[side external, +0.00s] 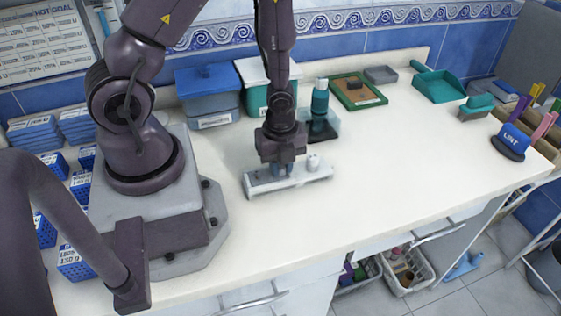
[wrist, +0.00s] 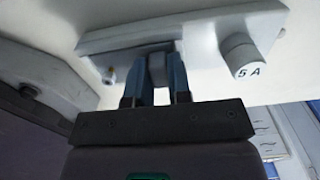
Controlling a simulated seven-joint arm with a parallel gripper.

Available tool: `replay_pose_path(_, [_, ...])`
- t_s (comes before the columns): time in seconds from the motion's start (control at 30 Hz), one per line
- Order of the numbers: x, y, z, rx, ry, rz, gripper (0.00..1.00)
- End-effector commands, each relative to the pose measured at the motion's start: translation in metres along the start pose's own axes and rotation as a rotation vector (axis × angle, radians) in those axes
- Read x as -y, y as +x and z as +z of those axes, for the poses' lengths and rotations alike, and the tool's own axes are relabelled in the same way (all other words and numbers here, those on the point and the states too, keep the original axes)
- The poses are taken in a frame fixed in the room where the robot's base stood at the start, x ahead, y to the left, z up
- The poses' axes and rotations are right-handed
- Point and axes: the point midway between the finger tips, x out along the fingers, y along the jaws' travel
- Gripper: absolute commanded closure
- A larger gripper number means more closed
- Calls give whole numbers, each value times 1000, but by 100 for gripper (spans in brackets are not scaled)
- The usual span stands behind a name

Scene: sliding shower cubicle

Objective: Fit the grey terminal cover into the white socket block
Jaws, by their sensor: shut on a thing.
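The white socket block (side external: 310,178) lies on the counter in the middle of the side view. In the wrist view the block (wrist: 205,42) spans the upper part, with a dark recess near its left half and a round white knob (wrist: 242,57) marked "5 A" at its right. My gripper (side external: 281,170) points down over the block's left-middle part. In the wrist view its blue fingers (wrist: 158,82) are shut on the small grey terminal cover (wrist: 157,68). The cover is at the recess; its far end is hidden, and I cannot tell whether it is inside.
A teal bottle (side external: 320,100) stands in a tray close behind my gripper. Lidded tubs (side external: 208,95) and a green-framed board (side external: 357,91) are at the back. The counter right of the block is clear.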

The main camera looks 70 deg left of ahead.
Motion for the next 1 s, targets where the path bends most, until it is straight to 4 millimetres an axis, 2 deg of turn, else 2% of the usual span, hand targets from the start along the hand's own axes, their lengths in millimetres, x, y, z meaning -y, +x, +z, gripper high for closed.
replay_pose_path(0.2, [0,0,0,0,0,-1,100])
replay_pose_path(0.23, [0,0,0,0,0,-1,79])
replay_pose_path(0.33, [0,0,0,0,0,-1,56])
replay_pose_path(0.37, [0,0,0,0,0,-1,52])
replay_pose_path(0.67, [0,-2,0,0,-1,-2,52])
replay_pose_path(1.0, [1,-28,0,0,-2,-4,52])
